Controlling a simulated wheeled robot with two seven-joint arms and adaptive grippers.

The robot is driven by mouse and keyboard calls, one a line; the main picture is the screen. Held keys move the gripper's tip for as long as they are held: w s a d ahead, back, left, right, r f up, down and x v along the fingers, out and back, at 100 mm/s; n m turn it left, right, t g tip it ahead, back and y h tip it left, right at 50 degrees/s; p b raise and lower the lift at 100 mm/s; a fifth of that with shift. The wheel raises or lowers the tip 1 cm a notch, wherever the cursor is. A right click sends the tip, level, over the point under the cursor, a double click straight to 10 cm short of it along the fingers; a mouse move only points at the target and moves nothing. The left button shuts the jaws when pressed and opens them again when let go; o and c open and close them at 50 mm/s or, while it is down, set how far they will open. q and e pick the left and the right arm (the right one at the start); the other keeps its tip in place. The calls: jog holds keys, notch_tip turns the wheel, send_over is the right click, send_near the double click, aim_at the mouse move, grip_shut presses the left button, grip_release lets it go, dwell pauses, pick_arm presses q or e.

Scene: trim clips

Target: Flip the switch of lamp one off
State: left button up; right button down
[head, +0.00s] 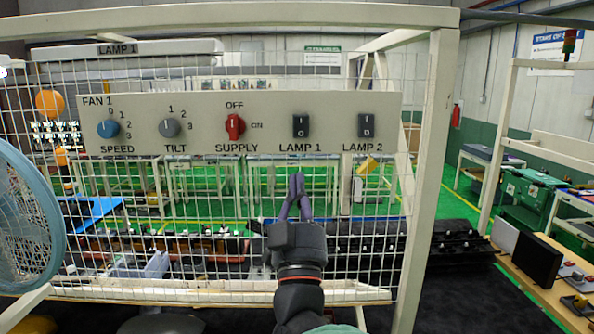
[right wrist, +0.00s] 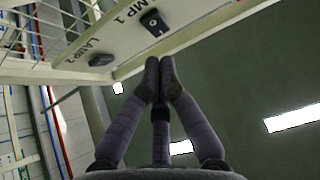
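The lamp 1 switch (head: 300,126) is a black rocker on the pale control panel (head: 268,103), above its label. In the right wrist view the lamp 1 switch (right wrist: 154,22) is just beyond the fingertips. The lamp 2 switch (head: 366,126) is to its right, and also shows in the wrist view (right wrist: 103,59). My right gripper (head: 297,178) points up below the lamp 1 switch, apart from it in the picture. Its fingertips (right wrist: 160,66) are together with nothing between them. A long lamp labelled LAMP 1 (head: 170,49) hangs upper left; whether it is lit is unclear. My left gripper is not in view.
The panel also carries a blue speed knob (head: 108,128), a grey tilt knob (head: 169,128) and a red supply knob (head: 235,127). Wire mesh (head: 200,240) lies behind it. A blue fan (head: 28,220) stands at the left. A frame post (head: 428,180) stands to the right.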

jog(key=v, duration=0.3)
jog(key=shift+w+f, duration=0.15)
jog(key=shift+f, duration=0.15)
